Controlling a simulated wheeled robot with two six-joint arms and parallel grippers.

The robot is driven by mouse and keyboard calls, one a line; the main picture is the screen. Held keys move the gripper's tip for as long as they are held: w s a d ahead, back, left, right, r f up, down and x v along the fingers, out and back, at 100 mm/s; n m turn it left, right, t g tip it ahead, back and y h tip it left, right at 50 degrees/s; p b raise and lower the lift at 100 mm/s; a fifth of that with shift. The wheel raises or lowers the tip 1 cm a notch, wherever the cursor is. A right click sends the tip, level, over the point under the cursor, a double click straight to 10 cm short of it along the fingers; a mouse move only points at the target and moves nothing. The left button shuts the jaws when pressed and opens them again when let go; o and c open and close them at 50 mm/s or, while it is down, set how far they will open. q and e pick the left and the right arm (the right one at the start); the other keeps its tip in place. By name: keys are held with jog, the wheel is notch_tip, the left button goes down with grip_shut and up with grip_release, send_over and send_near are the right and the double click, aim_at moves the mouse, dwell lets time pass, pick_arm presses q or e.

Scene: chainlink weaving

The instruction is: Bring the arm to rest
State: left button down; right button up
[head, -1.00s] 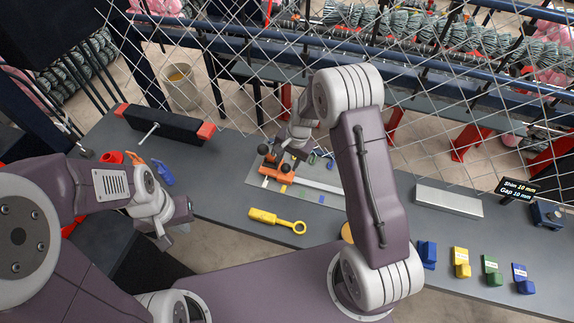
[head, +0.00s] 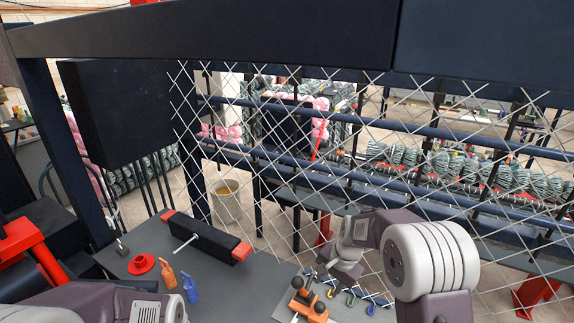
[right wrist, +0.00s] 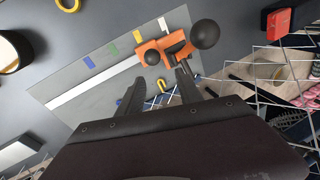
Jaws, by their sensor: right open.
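My right gripper (head: 320,273) shows at the lower middle of the head view, beside the orange clamp (head: 308,302) with dark knobs. In the right wrist view my right gripper (right wrist: 160,76) has its two dark fingers apart with nothing held between them. The orange clamp (right wrist: 163,48) lies just beyond the fingertips there, on a grey plate (right wrist: 95,92) with a pale bar. Whether a finger touches the clamp is unclear. My left arm shows only in part at the bottom left of the head view; its gripper is out of frame.
A wire mesh fence (head: 285,150) stands close behind the table (head: 235,285). A black bar with red ends (head: 205,238), a red dish (head: 141,264), an orange bottle (head: 166,275) and a blue bottle (head: 189,288) are on the left. Small coloured hooks (head: 350,299) lie by the plate.

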pick_arm(q)
notch_tip(320, 180, down, 6)
jog(key=b, duration=0.4)
pick_arm(e)
jog(key=s+d+f+n, duration=0.1)
jog(key=s+f+n, duration=0.2)
jog(key=s, duration=0.6)
jog(key=s+d+f+n+g+h, duration=0.1)
jog(key=s+n, duration=0.4)
jog(key=s, duration=0.5)
notch_tip(320, 180, down, 2)
jog(key=shift+s+d+f, duration=0.1)
jog(key=shift+s+d, duration=0.2)
jog(key=shift+d, duration=0.15)
pick_arm(q)
jog(key=shift+s+r, duration=0.1)
pick_arm(e)
jog(key=shift+s, duration=0.15)
